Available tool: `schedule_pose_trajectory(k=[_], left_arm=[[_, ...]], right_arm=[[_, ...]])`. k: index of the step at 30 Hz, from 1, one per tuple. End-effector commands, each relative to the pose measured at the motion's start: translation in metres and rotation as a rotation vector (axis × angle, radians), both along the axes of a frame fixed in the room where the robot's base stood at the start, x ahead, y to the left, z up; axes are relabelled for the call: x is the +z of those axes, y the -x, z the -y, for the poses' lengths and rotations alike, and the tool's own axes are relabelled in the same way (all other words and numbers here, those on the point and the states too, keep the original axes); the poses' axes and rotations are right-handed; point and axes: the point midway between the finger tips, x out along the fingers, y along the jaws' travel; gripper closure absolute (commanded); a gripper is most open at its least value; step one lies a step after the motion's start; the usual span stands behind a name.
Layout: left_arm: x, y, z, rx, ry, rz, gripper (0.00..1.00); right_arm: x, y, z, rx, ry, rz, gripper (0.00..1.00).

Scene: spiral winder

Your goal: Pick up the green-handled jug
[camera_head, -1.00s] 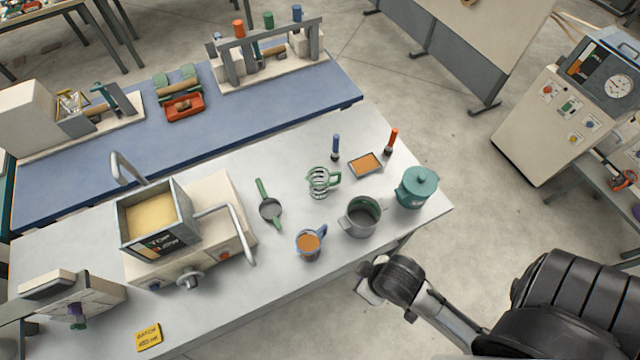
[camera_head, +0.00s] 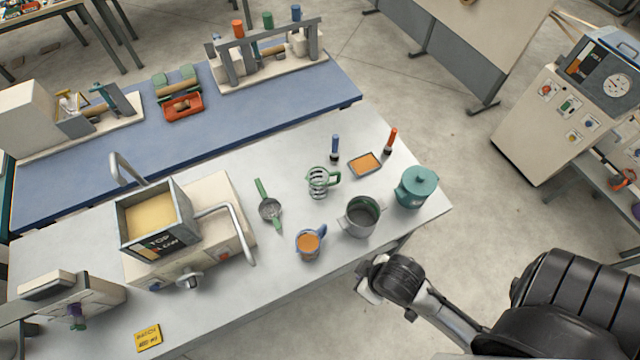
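The green-handled jug (camera_head: 318,183) stands upright on the white table (camera_head: 290,160). It looks clear with dark bands, and its green handle points right. My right arm comes in from the lower right, and its gripper (camera_head: 366,286) is just off the table's front edge, below and right of the jug and well apart from it. Its fingers are too small and dark to tell open or shut. My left gripper is not in view.
Near the jug are a blue-handled jug (camera_head: 309,244) with orange contents, a grey pot (camera_head: 360,217), a teal lidded pot (camera_head: 416,187), an orange-filled tray (camera_head: 365,164) and a green-handled strainer (camera_head: 269,208). A machine with a hopper (camera_head: 157,217) stands at left.

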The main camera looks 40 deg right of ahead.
Motion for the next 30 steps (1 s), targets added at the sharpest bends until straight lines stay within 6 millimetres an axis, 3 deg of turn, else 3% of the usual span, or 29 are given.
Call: schedule_pose_trajectory(k=[12,27,30], left_arm=[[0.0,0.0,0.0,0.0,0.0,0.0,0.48],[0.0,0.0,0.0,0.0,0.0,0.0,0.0],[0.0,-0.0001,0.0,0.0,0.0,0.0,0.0]], right_arm=[[0.0,-0.0001,-0.0013,-0.003,-0.004,-0.001,1.0],[-0.0002,0.0001,0.0015,0.004,0.005,0.0,1.0],[-0.0003,0.0,0.0018,0.004,0.007,0.0,1.0]])
